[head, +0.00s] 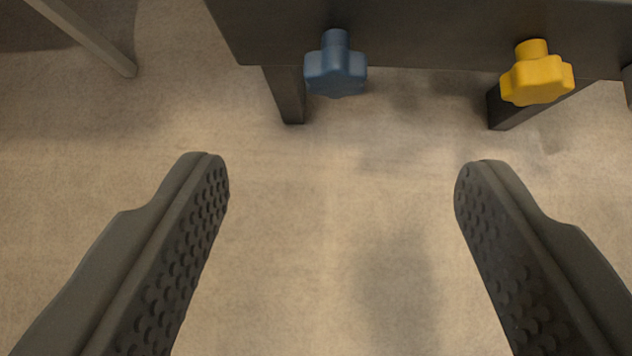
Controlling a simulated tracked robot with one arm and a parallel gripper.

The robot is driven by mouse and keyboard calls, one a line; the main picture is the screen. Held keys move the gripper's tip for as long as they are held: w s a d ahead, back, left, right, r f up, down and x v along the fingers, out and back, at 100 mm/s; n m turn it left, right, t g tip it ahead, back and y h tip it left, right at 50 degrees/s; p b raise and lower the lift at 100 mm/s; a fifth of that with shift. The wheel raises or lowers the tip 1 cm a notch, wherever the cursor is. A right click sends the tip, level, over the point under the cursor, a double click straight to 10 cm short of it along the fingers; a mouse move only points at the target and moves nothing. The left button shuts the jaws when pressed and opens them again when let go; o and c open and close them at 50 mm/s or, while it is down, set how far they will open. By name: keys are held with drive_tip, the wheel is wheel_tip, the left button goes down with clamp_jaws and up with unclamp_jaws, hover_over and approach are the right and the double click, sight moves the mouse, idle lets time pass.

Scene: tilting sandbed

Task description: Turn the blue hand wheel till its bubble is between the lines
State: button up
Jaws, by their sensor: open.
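The blue hand wheel (336,72) is a lobed knob on a short blue stem. It sticks out from the dark front of the sandbed (430,35) at the top of the head view. My gripper (342,170) is wide open and empty, with one studded finger at the left and one at the right. The wheel lies beyond the fingertips, a little left of the middle between them, and nothing touches it. No bubble or lines show in this view.
A yellow hand wheel (537,78) sits on the same dark front, to the right of the blue one. Dark legs (286,98) stand below the front. A thin grey bar (85,38) shows at the top left. The beige floor (330,240) between my fingers is clear.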

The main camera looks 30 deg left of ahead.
sight(331, 82)
drive_tip(key=b+x, duration=0.1)
drive_tip(key=x, duration=0.3)
drive_tip(key=b+x, duration=0.2)
drive_tip(key=x, duration=0.3)
drive_tip(key=b+x, duration=0.1)
drive_tip(key=x, duration=0.4)
drive_tip(key=shift+s+f+b, duration=0.3)
drive_tip(key=shift+s+b, duration=0.05)
drive_tip(key=shift+s, duration=0.1)
drive_tip(key=c, duration=1)
drive_tip(key=shift+o, duration=0.2)
drive_tip(key=shift+a, duration=0.2)
drive_tip(key=shift+r, duration=0.1)
